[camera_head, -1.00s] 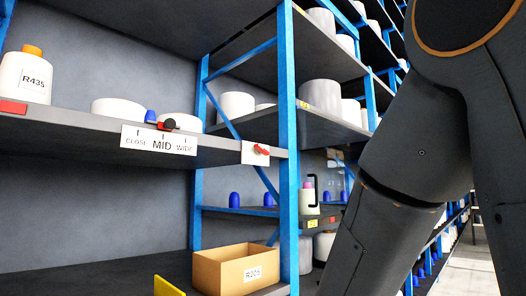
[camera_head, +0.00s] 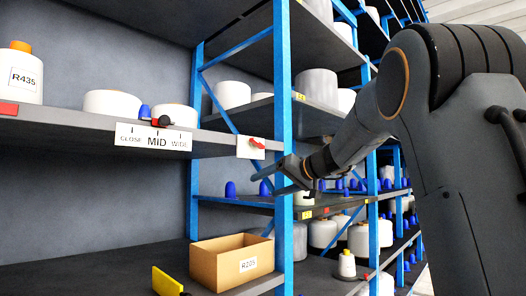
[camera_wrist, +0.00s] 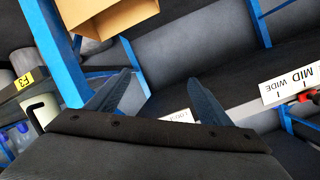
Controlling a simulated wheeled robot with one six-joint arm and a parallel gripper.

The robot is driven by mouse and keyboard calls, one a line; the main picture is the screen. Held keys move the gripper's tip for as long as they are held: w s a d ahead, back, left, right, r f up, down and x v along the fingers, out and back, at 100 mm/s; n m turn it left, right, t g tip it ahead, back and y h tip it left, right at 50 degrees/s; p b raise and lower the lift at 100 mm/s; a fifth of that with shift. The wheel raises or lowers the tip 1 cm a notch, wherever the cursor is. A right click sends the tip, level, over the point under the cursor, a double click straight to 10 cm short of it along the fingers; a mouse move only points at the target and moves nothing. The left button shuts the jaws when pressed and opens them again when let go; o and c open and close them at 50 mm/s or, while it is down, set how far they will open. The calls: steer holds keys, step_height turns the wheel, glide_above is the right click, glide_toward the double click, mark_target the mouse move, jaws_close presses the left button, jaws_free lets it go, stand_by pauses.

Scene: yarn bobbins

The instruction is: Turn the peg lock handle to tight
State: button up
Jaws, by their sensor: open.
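The peg lock handle (camera_head: 257,143) is a small red lever on a white plate (camera_head: 243,149), fixed to the shelf's front edge just left of a blue upright. The lever slants down to the right. My gripper (camera_head: 279,172) is open and empty, below and right of the plate, near the upright. It looks apart from the handle, though depth is hard to judge. In the wrist view, my open fingers (camera_wrist: 160,78) point up the picture. Part of a white plate with upside-down lettering (camera_wrist: 178,116) shows between them; no red lever shows there.
The blue upright (camera_head: 284,110) stands close beside my gripper. A CLOSE/MID/WIDE label (camera_head: 153,138) with a red and black slider (camera_head: 162,121) is to the left. A cardboard box (camera_head: 215,265) and yellow plate (camera_head: 166,283) sit on the lower shelf. White bobbins (camera_head: 112,103) stand above.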

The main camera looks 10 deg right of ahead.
mark_target(259, 145)
steer(key=w+d+r+n+t+y, duration=0.2)
steer(key=d+r+t, duration=0.15)
steer(key=r, duration=1.05)
steer(key=p+x, duration=0.4)
steer(key=x, duration=0.3)
steer(key=shift+w, duration=0.2)
steer(key=shift+m+h, duration=0.3)
steer(key=c, duration=1)
